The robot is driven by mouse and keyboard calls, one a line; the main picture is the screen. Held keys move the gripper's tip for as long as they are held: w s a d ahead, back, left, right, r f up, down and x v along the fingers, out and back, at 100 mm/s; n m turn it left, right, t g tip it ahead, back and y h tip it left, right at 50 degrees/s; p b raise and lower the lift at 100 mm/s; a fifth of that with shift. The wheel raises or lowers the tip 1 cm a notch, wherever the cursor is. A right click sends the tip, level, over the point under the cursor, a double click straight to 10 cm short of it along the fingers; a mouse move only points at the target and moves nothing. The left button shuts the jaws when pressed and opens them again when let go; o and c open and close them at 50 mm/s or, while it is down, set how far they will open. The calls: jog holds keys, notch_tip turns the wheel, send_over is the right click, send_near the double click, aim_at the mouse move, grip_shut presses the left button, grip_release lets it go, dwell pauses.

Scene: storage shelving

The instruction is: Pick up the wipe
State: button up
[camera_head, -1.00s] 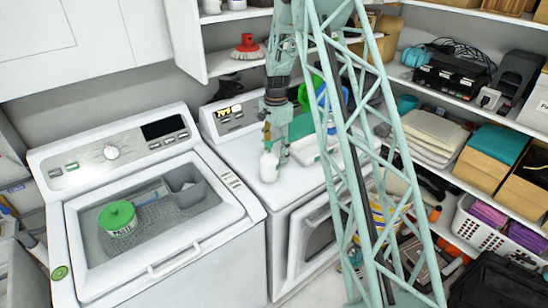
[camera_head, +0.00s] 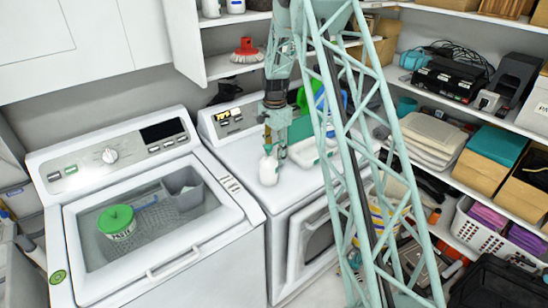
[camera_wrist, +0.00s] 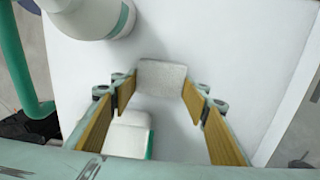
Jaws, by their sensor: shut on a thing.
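The wipe (camera_wrist: 162,76) is a small whitish, textured rectangle in the wrist view, between the tips of my gripper (camera_wrist: 155,85). The two gold-padded fingers are on its left and right sides and are shut on it. In the head view my gripper (camera_head: 269,146) points down over the white top of the right-hand machine (camera_head: 238,150). A white object (camera_head: 268,170) shows just below the fingers there; the wipe itself cannot be told apart in that view.
A white bottle (camera_wrist: 88,14) stands close by in the wrist view. A white, green-edged object (camera_wrist: 127,135) lies near the fingers. Loaded shelves (camera_head: 455,110) line the right side.

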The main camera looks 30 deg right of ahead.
aim_at(275, 156)
jog(key=shift+r, duration=0.15)
notch_tip(275, 156, up, 18)
dwell(0.7)
dwell(0.6)
